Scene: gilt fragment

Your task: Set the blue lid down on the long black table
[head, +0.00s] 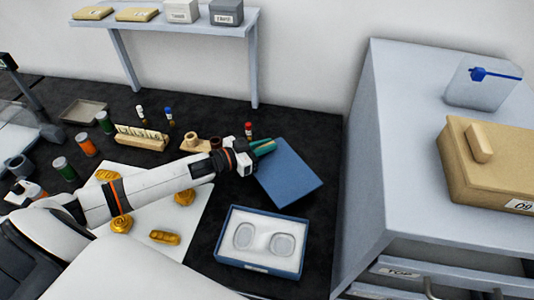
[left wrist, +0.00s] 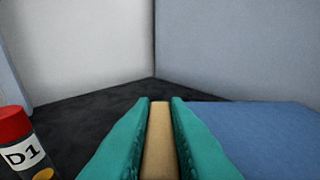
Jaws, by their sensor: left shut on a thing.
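The blue lid (head: 288,173) is a flat rectangular panel over the right part of the long black table (head: 230,225), behind the open blue box. My left gripper (head: 264,147) is shut on the lid's tan handle (left wrist: 160,140), which stands between the teal fingers in the left wrist view. The lid's blue surface (left wrist: 260,135) fills the lower right there. I cannot tell whether the lid touches the table. My right gripper is not in view.
The open blue box (head: 260,241) with a white insert stands in front of the lid. A red-capped vial (head: 248,130), labelled D1 in the left wrist view (left wrist: 20,150), stands behind the gripper. A grey cabinet (head: 375,150) rises at the right. Gold pieces lie on a white sheet (head: 190,225).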

